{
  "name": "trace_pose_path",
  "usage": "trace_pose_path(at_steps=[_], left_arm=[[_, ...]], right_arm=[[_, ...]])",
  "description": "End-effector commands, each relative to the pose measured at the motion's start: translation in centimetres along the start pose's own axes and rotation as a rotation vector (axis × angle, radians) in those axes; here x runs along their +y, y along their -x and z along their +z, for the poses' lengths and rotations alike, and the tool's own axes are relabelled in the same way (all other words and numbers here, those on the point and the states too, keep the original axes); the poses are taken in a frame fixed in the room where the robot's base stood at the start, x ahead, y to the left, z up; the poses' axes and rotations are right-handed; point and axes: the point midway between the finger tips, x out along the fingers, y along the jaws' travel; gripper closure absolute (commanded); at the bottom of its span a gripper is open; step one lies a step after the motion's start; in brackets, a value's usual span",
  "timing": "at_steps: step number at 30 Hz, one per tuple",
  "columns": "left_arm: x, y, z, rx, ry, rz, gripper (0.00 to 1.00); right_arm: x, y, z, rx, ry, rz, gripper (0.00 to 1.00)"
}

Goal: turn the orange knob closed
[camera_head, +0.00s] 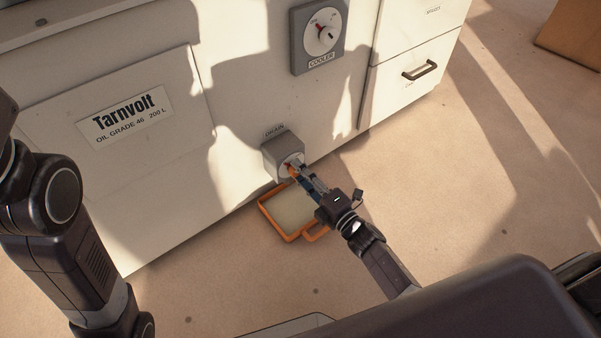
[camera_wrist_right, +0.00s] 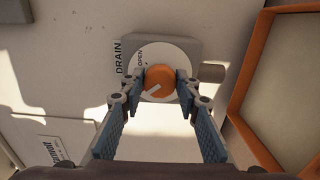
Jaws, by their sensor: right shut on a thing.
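The orange knob (camera_wrist_right: 160,80) sits on a round white dial (camera_wrist_right: 147,54) on the grey DRAIN box (camera_wrist_right: 185,46). In the right wrist view a pale pointer mark on the knob slants to the lower left, and the word OPEN is printed on the dial above and left of it. My right gripper (camera_wrist_right: 160,88) is shut on the knob, one finger on each side. In the head view my right gripper (camera_head: 295,171) reaches the DRAIN box (camera_head: 282,148) low on the cabinet, and mostly hides the knob. My left arm shows at the left, its gripper out of view.
An orange-rimmed tray (camera_head: 270,221) lies on the floor below the DRAIN box; its rim also shows in the right wrist view (camera_wrist_right: 239,83). A COOLER dial (camera_head: 318,37) is higher on the cabinet. A drawer handle (camera_head: 419,70) juts out at right.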

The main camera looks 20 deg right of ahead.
Motion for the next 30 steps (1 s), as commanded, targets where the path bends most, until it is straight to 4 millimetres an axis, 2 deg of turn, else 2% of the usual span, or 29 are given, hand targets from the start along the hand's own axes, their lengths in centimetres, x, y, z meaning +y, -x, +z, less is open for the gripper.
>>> trace_pose_path(at_steps=[8,9,13,23,26,30], left_arm=[[0.0,-0.1,-0.1,0.003,-0.001,0.001,1.00],[0.0,-0.1,-0.1,0.003,-0.001,0.001,1.00],[0.0,0.0,0.0,0.002,-0.001,0.000,1.00],[0.0,0.3,0.2,-0.008,-0.002,0.001,1.00],[0.0,0.2,0.1,-0.007,-0.002,0.001,1.00],[0.0,0.2,0.1,-0.005,-0.001,0.000,1.00]], right_arm=[[-0.1,0.0,-0.1,0.002,0.003,-0.002,0.95],[-0.1,0.0,-0.1,0.002,0.002,-0.002,0.66],[-0.1,0.0,-0.1,0.001,0.002,-0.002,0.53],[-0.1,0.4,0.0,0.000,0.001,-0.002,0.53],[-0.2,1.5,0.0,0.000,0.001,-0.003,0.53],[-0.2,4.3,0.0,0.000,0.001,-0.006,0.53]])
